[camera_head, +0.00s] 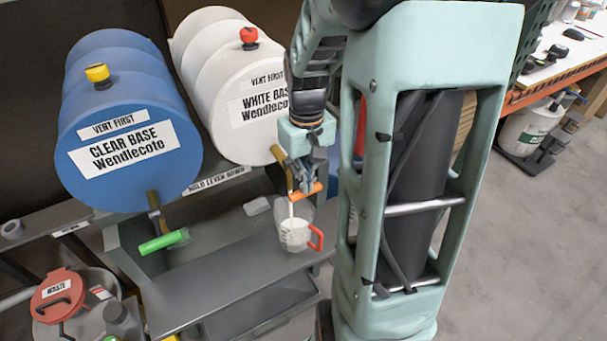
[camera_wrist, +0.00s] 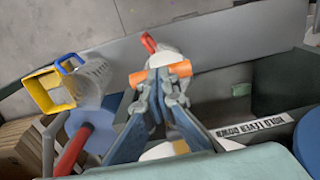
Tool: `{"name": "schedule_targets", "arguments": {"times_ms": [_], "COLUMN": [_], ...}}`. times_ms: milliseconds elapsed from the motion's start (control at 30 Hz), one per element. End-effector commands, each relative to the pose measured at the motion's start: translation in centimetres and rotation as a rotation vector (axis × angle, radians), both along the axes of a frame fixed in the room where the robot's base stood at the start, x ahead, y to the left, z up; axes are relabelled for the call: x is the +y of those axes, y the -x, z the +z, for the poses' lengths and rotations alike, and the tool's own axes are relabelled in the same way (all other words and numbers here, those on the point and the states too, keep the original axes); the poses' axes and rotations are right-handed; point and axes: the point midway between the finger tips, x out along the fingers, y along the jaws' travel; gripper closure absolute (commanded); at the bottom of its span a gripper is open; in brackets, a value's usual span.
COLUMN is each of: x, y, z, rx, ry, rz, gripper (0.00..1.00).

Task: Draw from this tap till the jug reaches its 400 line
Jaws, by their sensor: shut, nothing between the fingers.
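The jug (camera_head: 297,238), clear with a red handle, stands upright on the grey shelf below the white drum's tap. It holds white liquid; its marks are too small to read. A thin white stream (camera_head: 291,208) runs from the tap into it. The tap's orange lever (camera_head: 306,190) sits at my gripper (camera_head: 303,182), which is shut with nothing between its fingers, its tips against or just over the lever. In the wrist view the orange lever (camera_wrist: 180,69) shows either side of my fingertips (camera_wrist: 160,80), with the jug's red handle (camera_wrist: 148,42) beyond, mostly hidden.
The white drum (camera_head: 222,85) has a red vent cap (camera_head: 249,37). The blue clear-base drum (camera_head: 130,135) beside it has a green lever (camera_head: 163,242). A red-lidded waste bin (camera_head: 60,293) stands lower left.

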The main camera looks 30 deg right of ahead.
Motion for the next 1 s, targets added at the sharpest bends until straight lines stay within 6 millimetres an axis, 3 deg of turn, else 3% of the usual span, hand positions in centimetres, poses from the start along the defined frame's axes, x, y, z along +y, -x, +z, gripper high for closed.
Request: {"name": "schedule_targets", "arguments": {"times_ms": [267, 600, 1000], "x": [0.0, 0.0, 0.0], "y": [0.0, 0.0, 0.0], "z": [0.3, 3.7, 4.0], "rx": [0.001, 0.0, 0.0], "ry": [0.0, 0.0, 0.0], "rz": [0.0, 0.0, 0.0], "gripper": [1.0, 1.0, 1.0]}}
